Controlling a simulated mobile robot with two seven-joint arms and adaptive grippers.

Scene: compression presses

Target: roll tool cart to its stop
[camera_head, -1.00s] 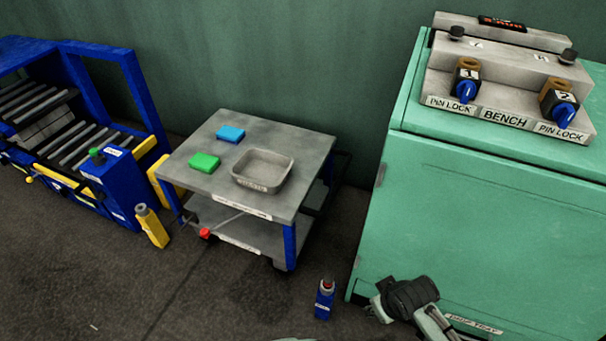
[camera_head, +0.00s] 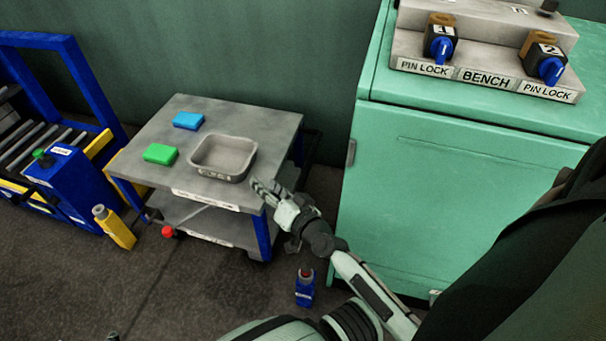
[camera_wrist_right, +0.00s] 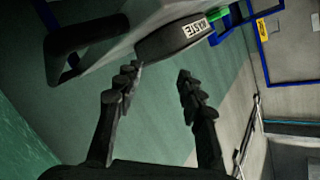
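The tool cart (camera_head: 275,122) has a grey top, a lower shelf and blue legs. On its top are a blue block (camera_head: 188,120), a green block (camera_head: 160,154) and a grey tray (camera_head: 223,158). In the right wrist view the tray (camera_wrist_right: 172,38) shows a WASTE label, and a dark bar (camera_wrist_right: 85,38) stands at the cart's edge. My right gripper (camera_head: 262,190) is at the cart's front right corner; contact cannot be told. In the wrist view its fingers (camera_wrist_right: 157,82) are apart with nothing between them. My left gripper is not seen.
A green bench (camera_head: 440,190) with two blue-handled pin locks stands to the right. A blue roller frame (camera_head: 75,185) and a yellow post (camera_head: 115,228) are left of the cart. A blue post with a red top (camera_head: 305,290) stands on the floor. The front floor is mostly clear.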

